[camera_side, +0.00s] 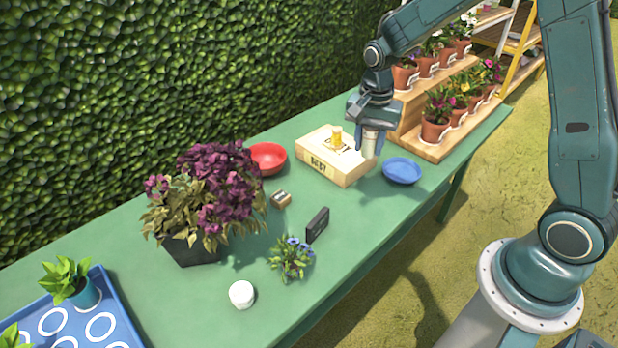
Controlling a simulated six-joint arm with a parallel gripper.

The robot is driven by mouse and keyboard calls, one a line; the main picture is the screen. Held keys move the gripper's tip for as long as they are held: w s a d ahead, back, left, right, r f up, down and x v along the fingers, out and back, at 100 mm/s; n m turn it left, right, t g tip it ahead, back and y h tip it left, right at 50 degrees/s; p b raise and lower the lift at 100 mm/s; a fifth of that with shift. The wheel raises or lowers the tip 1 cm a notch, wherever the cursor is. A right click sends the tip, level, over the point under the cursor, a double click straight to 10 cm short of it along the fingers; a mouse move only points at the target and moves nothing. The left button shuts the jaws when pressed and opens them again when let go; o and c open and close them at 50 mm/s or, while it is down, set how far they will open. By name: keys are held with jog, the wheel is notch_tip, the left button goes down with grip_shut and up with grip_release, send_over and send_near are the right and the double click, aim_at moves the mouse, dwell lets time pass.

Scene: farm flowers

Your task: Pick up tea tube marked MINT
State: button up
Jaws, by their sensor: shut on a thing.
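My gripper (371,126) is over the right end of a pale wooden box (331,174) with dark lettering on its front. It is shut on a pale, tube-like thing (369,145), which points down at the box's right edge. I cannot read any marking on it, and cannot tell whether its lower end touches the box. A yellow tube (337,138) stands upright in the box top, left of my gripper. No MINT label is readable in this view.
A blue bowl (402,171) is close at the right and a red bowl (268,157) at the left. A stepped wooden stand (411,145) with potted flowers rises behind my gripper. A purple plant (212,200), small dark sign (317,225) and white round object (242,294) stand nearer on the green table (340,262).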

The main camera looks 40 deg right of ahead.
jog(key=shift+r, duration=1)
